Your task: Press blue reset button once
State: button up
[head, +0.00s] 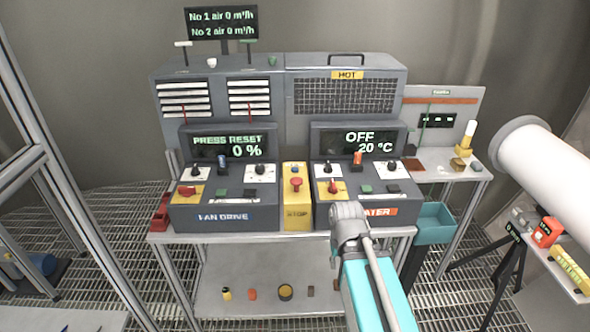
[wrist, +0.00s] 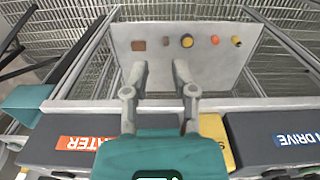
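The fan drive console (head: 224,214) stands on the left of the bench, with a display reading "PRESS RESET 0 %". The blue piece is not visible in the wrist view.
A yellow stop box (head: 297,213) with a red button (head: 296,184) stands between the consoles. An orange piece (head: 357,158) stands on the heater. Red knobs, black knobs and green buttons are close around. Small parts lie on the lower shelf (head: 325,293).

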grip_shut()
dwell(1.1)
